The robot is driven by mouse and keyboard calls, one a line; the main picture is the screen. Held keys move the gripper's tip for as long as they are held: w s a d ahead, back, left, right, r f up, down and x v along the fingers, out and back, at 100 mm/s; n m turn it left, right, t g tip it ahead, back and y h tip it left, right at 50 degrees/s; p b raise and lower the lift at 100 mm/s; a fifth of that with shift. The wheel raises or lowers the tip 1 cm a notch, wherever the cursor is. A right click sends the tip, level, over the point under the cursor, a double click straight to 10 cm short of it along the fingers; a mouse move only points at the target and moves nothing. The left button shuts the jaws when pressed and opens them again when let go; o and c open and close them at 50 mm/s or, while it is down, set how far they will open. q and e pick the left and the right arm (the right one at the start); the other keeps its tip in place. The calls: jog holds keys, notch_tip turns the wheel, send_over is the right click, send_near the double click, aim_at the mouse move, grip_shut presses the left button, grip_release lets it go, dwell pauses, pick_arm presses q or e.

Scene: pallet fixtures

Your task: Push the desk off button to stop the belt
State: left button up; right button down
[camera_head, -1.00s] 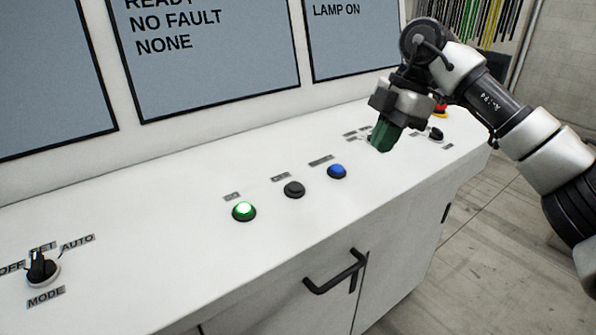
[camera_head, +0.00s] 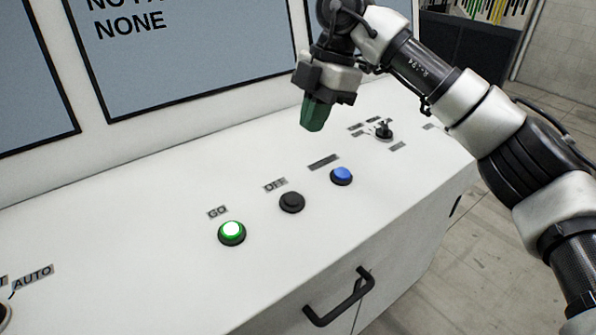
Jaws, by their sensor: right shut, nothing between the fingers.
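The black OFF button (camera_head: 292,202) sits on the white desk top (camera_head: 150,225), with its OFF label (camera_head: 275,185) just behind it. The lit green GO button (camera_head: 232,232) is to its left and a blue button (camera_head: 342,175) to its right. My right gripper (camera_head: 312,122) is shut and empty, its green fingertips pointing down. It hangs above the desk, behind and slightly right of the OFF button, apart from it. My left gripper is not in view.
A small toggle switch (camera_head: 383,130) stands on the desk to the right, beyond the blue button. A screen (camera_head: 190,50) rises behind the desk. A black handle (camera_head: 340,297) sticks out from the cabinet front. The desk top left of GO is mostly clear.

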jog(key=p, duration=0.2)
send_near(292, 197)
jog(key=s, duration=0.1)
jog(key=x, duration=0.2)
jog(key=p+x, duration=0.1)
jog(key=x, duration=0.2)
jog(key=shift+w+a+f, duration=0.2)
jog(key=shift+w+f, duration=0.1)
jog(key=shift+f, duration=0.05)
jog(key=shift+f+p, duration=0.4)
jog(key=shift+f, duration=0.2)
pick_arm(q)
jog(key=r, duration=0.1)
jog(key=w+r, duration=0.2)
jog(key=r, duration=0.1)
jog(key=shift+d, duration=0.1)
